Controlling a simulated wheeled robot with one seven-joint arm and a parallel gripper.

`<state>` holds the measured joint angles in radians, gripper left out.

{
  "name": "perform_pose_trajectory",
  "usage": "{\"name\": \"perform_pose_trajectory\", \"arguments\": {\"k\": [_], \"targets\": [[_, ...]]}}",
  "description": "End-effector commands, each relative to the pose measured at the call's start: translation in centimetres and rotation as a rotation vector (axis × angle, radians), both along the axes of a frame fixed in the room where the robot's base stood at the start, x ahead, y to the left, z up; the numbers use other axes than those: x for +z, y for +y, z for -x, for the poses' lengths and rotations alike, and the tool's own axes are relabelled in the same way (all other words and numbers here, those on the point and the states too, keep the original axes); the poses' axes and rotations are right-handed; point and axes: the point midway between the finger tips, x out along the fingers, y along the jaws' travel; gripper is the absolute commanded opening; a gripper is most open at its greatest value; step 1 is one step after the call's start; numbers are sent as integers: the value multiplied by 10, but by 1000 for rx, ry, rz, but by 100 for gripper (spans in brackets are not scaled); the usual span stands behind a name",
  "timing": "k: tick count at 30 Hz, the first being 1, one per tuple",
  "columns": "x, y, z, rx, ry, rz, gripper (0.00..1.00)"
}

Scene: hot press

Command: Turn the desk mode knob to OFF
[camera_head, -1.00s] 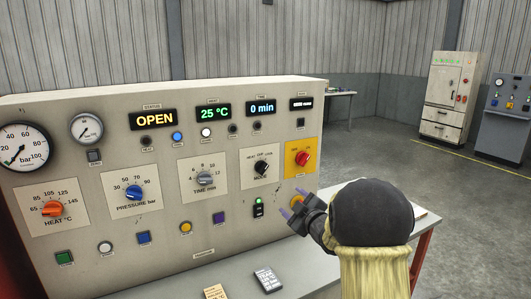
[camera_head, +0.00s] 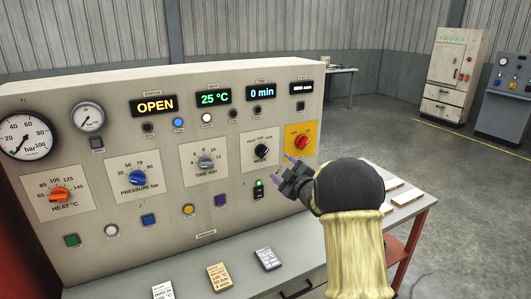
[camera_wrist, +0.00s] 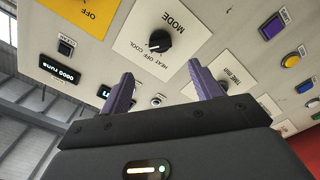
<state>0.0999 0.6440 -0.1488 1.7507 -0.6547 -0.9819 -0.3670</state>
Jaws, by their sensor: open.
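The black MODE knob (camera_head: 262,151) sits on a white plate on the sloping control panel, with its position words printed along one side. In the wrist view the knob (camera_wrist: 160,41) shows a white mark on its edge near the words HEAT, OFF and COOL; which word it points at is hard to tell. My gripper (camera_head: 285,168) is in front of the panel, just below and right of the knob. In the wrist view my gripper (camera_wrist: 160,72) is open, its two purple fingers apart and empty. The knob lies beyond and between the fingertips, not visibly touched.
A red knob on a yellow plate (camera_head: 299,136) is right beside the MODE plate. The TIME knob (camera_head: 206,162) is to its left. Several cards lie on the grey desk ledge (camera_head: 215,262) in front.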

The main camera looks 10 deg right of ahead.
Motion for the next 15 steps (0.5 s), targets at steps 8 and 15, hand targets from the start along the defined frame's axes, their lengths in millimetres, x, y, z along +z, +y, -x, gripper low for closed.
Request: {"name": "perform_pose_trajectory", "arguments": {"k": [8,15], "targets": [[2,14,-42,2,0,0,64],[1,25,-73,1,0,0,64]]}}
